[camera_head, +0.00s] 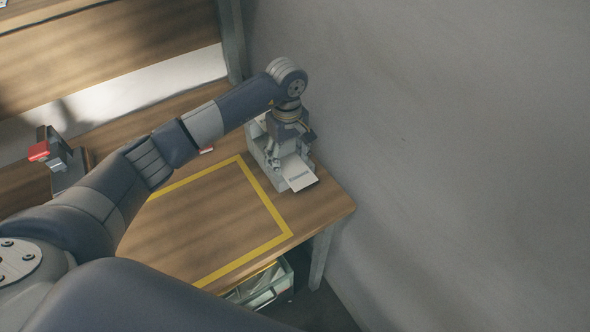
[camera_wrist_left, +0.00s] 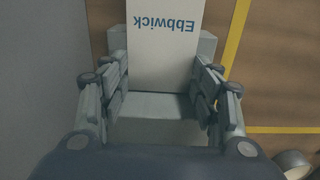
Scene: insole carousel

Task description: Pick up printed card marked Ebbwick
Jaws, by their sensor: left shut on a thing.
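The printed card (camera_head: 301,175) is white and lies across the grey box at the table's far right corner. In the left wrist view the card (camera_wrist_left: 165,50) shows blue "Ebbwick" lettering, upside down. My left gripper (camera_head: 283,158) points down over the box and is shut on the card. In the left wrist view the fingers of the gripper (camera_wrist_left: 160,82) are on the card's two side edges, and its near end lies between them. Whether the card is clear of the box cannot be told. My right gripper is not in view.
The grey box (camera_head: 256,134) stands beside a yellow taped outline (camera_head: 265,190) on the wooden table. The taped area is clear. A device with a red part (camera_head: 39,151) stands at the left. A bin (camera_head: 265,285) sits below the table edge. A grey wall is close on the right.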

